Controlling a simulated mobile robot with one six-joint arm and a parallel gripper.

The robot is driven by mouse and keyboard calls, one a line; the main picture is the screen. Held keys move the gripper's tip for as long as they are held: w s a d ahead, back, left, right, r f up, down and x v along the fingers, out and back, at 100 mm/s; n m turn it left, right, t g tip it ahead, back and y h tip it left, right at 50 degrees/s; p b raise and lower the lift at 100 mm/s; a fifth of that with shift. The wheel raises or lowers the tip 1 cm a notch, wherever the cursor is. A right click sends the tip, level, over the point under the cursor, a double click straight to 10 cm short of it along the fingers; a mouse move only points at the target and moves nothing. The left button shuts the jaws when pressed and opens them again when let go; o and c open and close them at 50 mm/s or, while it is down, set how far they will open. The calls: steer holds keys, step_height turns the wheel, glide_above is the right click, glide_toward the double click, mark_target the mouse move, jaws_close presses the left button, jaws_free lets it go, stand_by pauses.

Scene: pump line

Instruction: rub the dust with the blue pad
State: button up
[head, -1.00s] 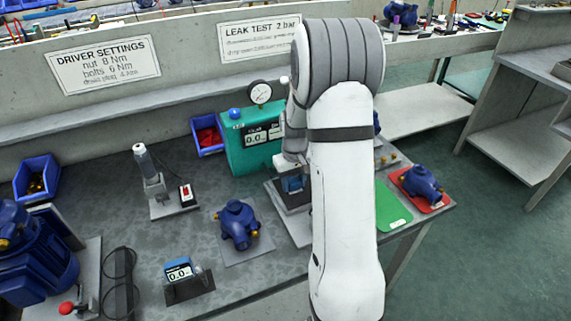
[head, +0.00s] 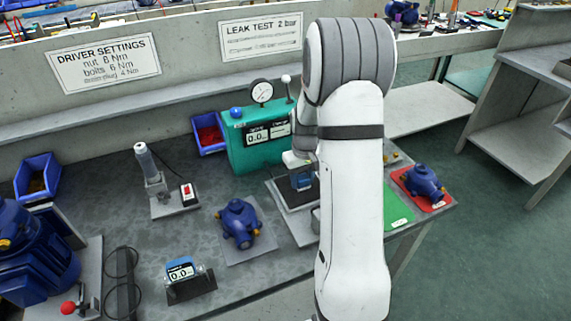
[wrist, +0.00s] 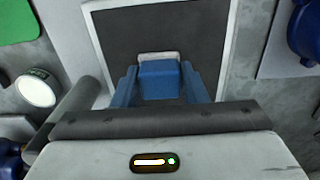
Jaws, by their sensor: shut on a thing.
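My gripper (wrist: 159,83) is shut on the blue pad (wrist: 159,79), a blue block with a pale strip along its far edge. Both are over a dark plate (wrist: 115,38) with a light rim. In the head view my gripper (head: 302,180) is low over the same plate (head: 290,193), left of my arm, which hides part of it. I cannot tell whether the pad touches the plate. I cannot make out distinct dust on the plate.
The green leak tester (head: 245,155) stands behind the plate. A blue pump (head: 240,223) sits on a grey mat to the left. A green mat (head: 397,208) and a red mat with another pump (head: 424,183) lie right. A round pale-topped can (wrist: 37,90) is close beside the plate.

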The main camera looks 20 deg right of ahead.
mark_target(288, 190)
steer(key=a, duration=0.4)
steer(key=shift+a, duration=0.15)
steer(key=shift+s+a+r+p, duration=0.1)
steer(key=shift+a+r+p, duration=0.05)
steer(key=shift+r+p, duration=0.45)
steer(key=shift+r, duration=0.6)
step_height(288, 190, up, 6)
steer(key=p, duration=0.4)
steer(key=shift+f, duration=0.1)
